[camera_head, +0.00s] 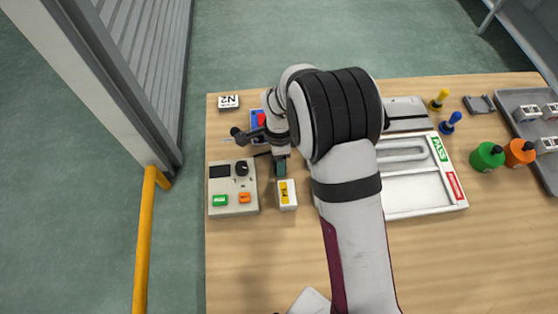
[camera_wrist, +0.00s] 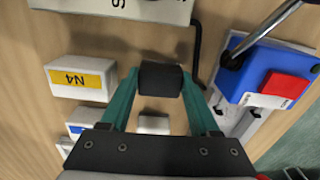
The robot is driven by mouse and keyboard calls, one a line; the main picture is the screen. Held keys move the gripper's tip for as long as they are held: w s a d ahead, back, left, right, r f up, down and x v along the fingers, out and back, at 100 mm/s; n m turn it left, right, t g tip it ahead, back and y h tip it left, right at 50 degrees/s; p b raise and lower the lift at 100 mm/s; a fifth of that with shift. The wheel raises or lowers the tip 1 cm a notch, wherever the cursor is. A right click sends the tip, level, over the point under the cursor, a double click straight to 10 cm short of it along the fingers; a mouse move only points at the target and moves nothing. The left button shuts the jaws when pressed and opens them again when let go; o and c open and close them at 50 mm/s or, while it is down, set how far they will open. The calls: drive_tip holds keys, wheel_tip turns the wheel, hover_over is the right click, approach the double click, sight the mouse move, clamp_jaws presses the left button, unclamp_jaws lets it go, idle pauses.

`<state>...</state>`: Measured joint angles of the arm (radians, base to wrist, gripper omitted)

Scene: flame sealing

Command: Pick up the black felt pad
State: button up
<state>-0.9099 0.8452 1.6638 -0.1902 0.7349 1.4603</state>
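The black felt pad (camera_wrist: 160,78) is a small dark block between the two teal fingertips of my gripper (camera_wrist: 160,80) in the wrist view. Both fingers meet its sides with no clear gap, so my gripper looks shut on it. I cannot tell whether the pad is clear of the table. In the head view my gripper (camera_head: 281,167) points down behind the white block marked N4 (camera_head: 287,195). The pad is not visible there.
The N4 block also shows in the wrist view (camera_wrist: 80,78). A control box (camera_head: 232,188) stands to the left in the head view. A blue device with a red block (camera_wrist: 262,80) is close on the right in the wrist view. A white tray (camera_head: 425,190) lies right of my arm.

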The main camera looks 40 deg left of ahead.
drive_tip(key=c, duration=0.8)
drive_tip(key=r, duration=0.4)
drive_tip(key=shift+w+d+r, duration=0.15)
drive_tip(key=shift+d+r, duration=0.1)
drive_tip(key=w+d+r, duration=0.1)
drive_tip(key=d+r, duration=0.1)
drive_tip(key=d, duration=0.1)
drive_tip(key=w+d+r, duration=0.1)
drive_tip(key=d+r, duration=0.1)
drive_tip(key=d, duration=0.2)
drive_tip(key=w+d+r, duration=0.2)
drive_tip(key=d, duration=0.1)
drive_tip(key=shift+d+r, duration=0.25)
